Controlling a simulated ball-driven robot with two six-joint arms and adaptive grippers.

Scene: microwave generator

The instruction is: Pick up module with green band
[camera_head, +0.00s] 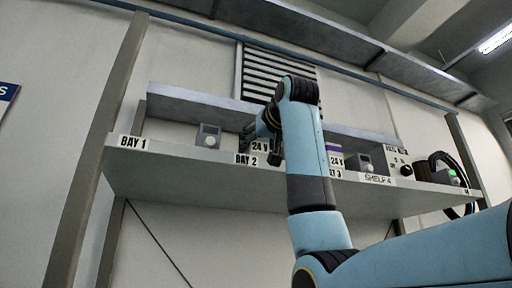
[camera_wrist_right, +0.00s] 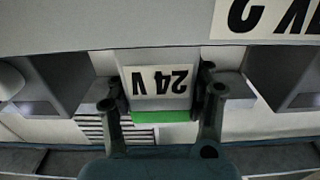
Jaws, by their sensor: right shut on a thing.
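The module with the green band (camera_wrist_right: 160,116) shows upside down in the right wrist view, with a white "24 V" label above the green strip. My right gripper (camera_wrist_right: 162,98) has one finger on each side of it and is shut on it. In the head view the "24 V" module (camera_head: 259,146) is partly hidden by my right gripper and arm, at the shelf's BAY 2 label; its green band cannot be made out there. It is unclear whether the module still touches the shelf. My left gripper is not in view.
The long grey shelf (camera_head: 190,166) holds a grey device (camera_head: 208,136) to the left and a purple-banded module (camera_head: 333,149) to the right.

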